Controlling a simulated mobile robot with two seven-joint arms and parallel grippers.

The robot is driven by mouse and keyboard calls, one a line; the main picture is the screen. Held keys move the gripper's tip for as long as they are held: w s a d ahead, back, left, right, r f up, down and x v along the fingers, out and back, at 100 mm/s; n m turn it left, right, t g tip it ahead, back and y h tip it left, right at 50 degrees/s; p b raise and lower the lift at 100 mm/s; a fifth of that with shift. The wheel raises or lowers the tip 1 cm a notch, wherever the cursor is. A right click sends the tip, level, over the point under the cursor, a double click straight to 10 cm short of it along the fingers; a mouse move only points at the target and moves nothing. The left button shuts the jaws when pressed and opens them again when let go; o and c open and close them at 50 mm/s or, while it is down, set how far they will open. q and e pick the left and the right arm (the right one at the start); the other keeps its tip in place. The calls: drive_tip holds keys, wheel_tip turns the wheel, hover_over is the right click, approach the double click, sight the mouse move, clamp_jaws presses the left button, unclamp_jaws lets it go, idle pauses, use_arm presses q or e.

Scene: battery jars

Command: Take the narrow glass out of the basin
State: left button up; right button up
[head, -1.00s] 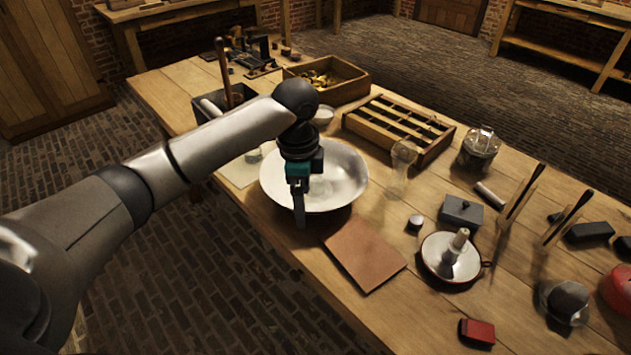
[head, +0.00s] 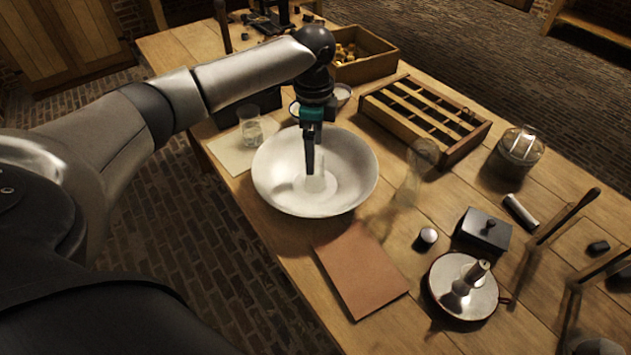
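The white basin (head: 272,190) stands on the wooden table, left of the middle of the view. A small, pale, clear shape that looks like the narrow glass (head: 318,186) is in the basin, just below my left fingertips. My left gripper (head: 310,170) points down into the basin from above. The fingers are seen edge-on, so their gap is hidden, and I cannot tell whether they touch the glass. My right gripper is not in view.
A clear tumbler (head: 251,132) stands on a sheet left of the basin. A tall clear glass piece (head: 418,172) stands to the right. A slotted wooden rack (head: 470,140) is behind it. A brown board (head: 362,272) lies in front of the basin.

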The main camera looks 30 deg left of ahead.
use_arm(q)
wheel_tip(320, 180, down, 2)
drive_tip(key=shift+f, duration=0.1)
drive_tip(key=shift+f+b, duration=0.3)
wheel_tip(320, 180, down, 4)
drive_tip(key=shift+s+d+r+b, duration=0.15)
drive_tip(key=shift+b, duration=0.6)
drive_tip(key=shift+f, duration=0.35)
clamp_jaws()
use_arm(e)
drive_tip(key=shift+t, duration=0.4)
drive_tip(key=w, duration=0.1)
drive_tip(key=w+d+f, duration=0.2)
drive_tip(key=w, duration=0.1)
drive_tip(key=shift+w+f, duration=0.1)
